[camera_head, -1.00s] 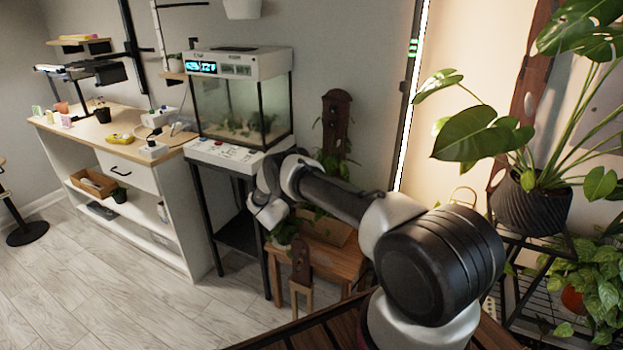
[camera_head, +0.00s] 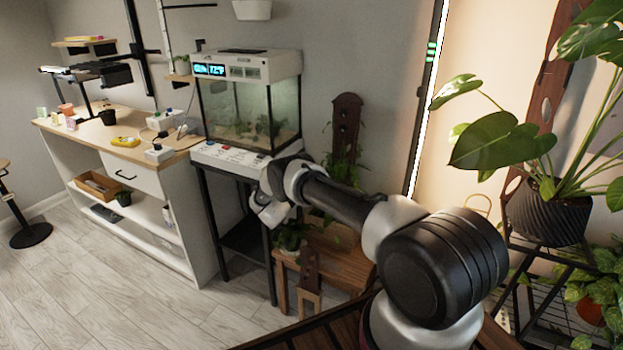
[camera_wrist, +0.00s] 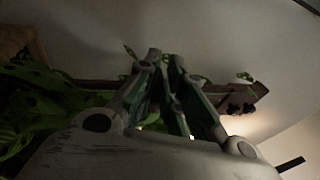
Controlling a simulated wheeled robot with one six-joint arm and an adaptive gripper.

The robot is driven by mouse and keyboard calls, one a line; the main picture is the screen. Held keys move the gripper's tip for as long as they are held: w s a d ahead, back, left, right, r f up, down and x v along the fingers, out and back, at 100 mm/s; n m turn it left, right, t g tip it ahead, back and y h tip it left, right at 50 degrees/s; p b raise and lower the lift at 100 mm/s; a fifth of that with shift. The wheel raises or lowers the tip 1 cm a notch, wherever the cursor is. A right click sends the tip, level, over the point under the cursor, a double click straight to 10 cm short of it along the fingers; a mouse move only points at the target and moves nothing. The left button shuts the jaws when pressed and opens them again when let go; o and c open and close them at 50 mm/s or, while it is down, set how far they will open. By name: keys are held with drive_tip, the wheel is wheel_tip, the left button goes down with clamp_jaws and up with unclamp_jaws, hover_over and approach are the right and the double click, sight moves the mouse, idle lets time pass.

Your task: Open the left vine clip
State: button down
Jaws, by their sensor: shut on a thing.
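A tall brown wooden board (camera_head: 347,112) with a climbing vine (camera_head: 341,170) stands against the wall right of the terrarium. In the wrist view the board (camera_wrist: 257,90) runs across the picture behind my gripper, with dark knobs near its right end and vine leaves (camera_wrist: 35,95) at the left. My gripper (camera_wrist: 165,60) reaches up to the board, its fingers close together on a small thing, seemingly a vine clip. The picture is too dark to show its shape or whether it is open.
A glass terrarium (camera_head: 245,110) on a black stand is close left of my arm. A white workbench (camera_head: 150,205) is farther left. A large potted monstera (camera_head: 548,212) stands on a rack at right.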

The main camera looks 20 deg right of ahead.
drive_tip(key=shift+s+d+f, duration=0.1)
drive_tip(key=shift+d+f, duration=0.15)
drive_tip(key=shift+d, duration=0.05)
drive_tip(key=c, duration=1.5)
unclamp_jaws()
drive_tip(key=shift+d, duration=0.1)
drive_tip(key=shift+a, duration=0.2)
